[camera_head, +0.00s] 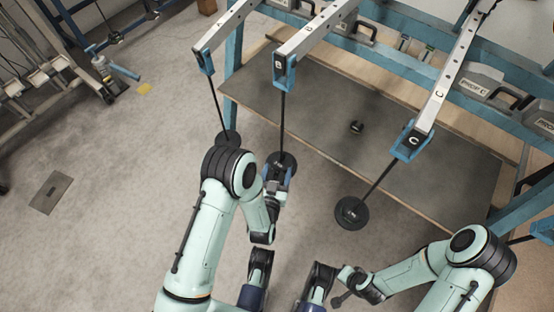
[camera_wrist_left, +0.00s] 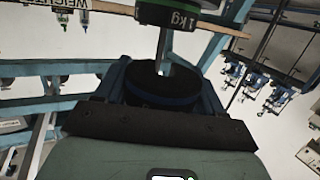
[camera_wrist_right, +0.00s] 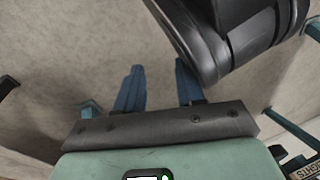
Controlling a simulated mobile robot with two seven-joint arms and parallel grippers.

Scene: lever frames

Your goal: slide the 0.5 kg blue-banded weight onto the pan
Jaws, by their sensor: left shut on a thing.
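My left gripper (camera_head: 277,178) is shut on the blue-banded weight (camera_wrist_left: 165,88), a dark disc with a blue edge between the jaws in the left wrist view. In the head view the gripper is at the lower end of lever B's hanging rod (camera_head: 282,120), right by its dark pan (camera_head: 283,160). In the left wrist view a green-banded 1 kg weight (camera_wrist_left: 170,15) and a grey rod show beyond the disc. I cannot tell whether the disc's slot is around the rod. My right gripper (camera_wrist_right: 158,80) is open and empty, its blue fingers apart.
Levers A (camera_head: 203,60) and C (camera_head: 412,140) have hanging rods with dark pans (camera_head: 228,138) and (camera_head: 352,213) beside lever B's. The floor at left is mostly clear.

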